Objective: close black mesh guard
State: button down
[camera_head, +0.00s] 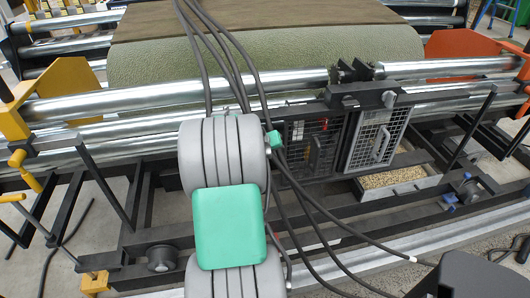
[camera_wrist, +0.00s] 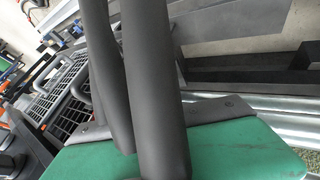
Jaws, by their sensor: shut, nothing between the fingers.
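The black mesh guard (camera_head: 298,133) is in the head view, below the long rollers and right of my arm. It has a dark frame, and its left part is hidden behind my arm. I cannot tell how far it stands open. In the wrist view mesh panels with bar handles show at the left, but I cannot tell which is the black one. My gripper (camera_wrist: 122,12) has two dark grey fingers lying close together, shut and empty. The panels lie left of the fingers. In the head view my arm hides most of the gripper.
A grey mesh panel with a handle (camera_head: 382,143) stands right of the black guard. Below it is a tray of pale grains (camera_head: 393,177). Steel rollers (camera_head: 180,97) and a green turf roll (camera_head: 300,53) lie behind. Black cables hang across the guard area.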

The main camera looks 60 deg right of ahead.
aim_at(293, 153)
jog(key=shift+s+d, duration=0.2)
jog(key=shift+d, duration=0.05)
jog(key=s+d, duration=0.3)
jog(key=shift+s+b, duration=0.3)
